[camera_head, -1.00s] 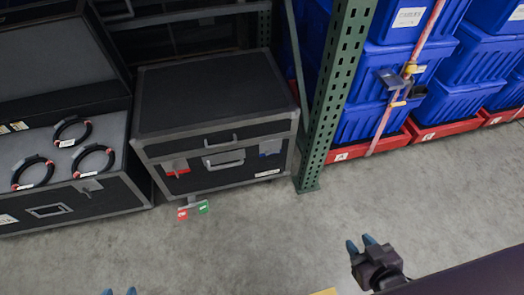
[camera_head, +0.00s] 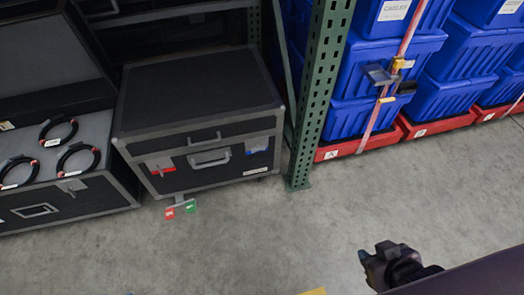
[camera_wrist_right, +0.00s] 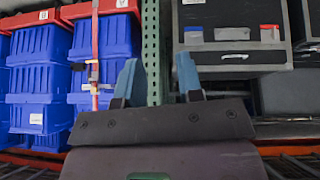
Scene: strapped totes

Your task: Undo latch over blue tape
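A black case (camera_head: 195,92) with grey edges stands on the floor left of the green rack post. Its front has a middle handle, a red tape patch (camera_head: 161,171) at the left and a blue tape patch (camera_head: 257,147) at the right. A small latch seems to sit at each patch; its state is too small to tell. The wrist view appears upside down, with the blue tape (camera_wrist_right: 193,36) left of the red tape (camera_wrist_right: 270,33). My right gripper (camera_head: 370,255) is open and empty, low in front and apart from the case; its fingers show in the wrist view (camera_wrist_right: 158,75).
An open case (camera_head: 70,200) with several cable coils stands at the left. The green rack post (camera_head: 318,100) rises just right of the black case. Strapped blue totes (camera_head: 360,75) stand on red bases beyond it. Red and green tags (camera_head: 181,208) hang below the case.

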